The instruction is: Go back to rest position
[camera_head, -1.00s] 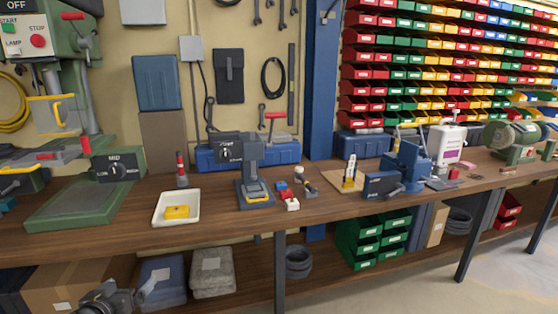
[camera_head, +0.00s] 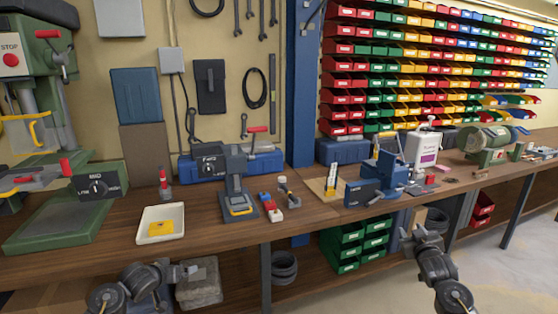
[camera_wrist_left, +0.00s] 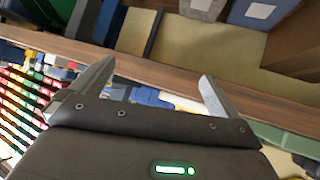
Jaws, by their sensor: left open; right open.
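My left gripper (camera_head: 190,272) is low in the head view, in front of the bench's front edge and below the white tray. In the left wrist view its two fingers (camera_wrist_left: 155,88) are spread apart with nothing between them. My right gripper (camera_head: 422,238) is at the lower right of the head view, in front of the bench edge, and points up toward it. It is open, and I see nothing held in it. Both grippers look clear of the objects on the bench top.
The wooden workbench (camera_head: 312,221) runs across the view. On it stand a white tray (camera_head: 148,232) with a yellow piece (camera_head: 160,228), a small press (camera_head: 235,180), a blue vise (camera_head: 388,170) and a drill press base (camera_head: 55,225). Green bins (camera_head: 345,250) sit below.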

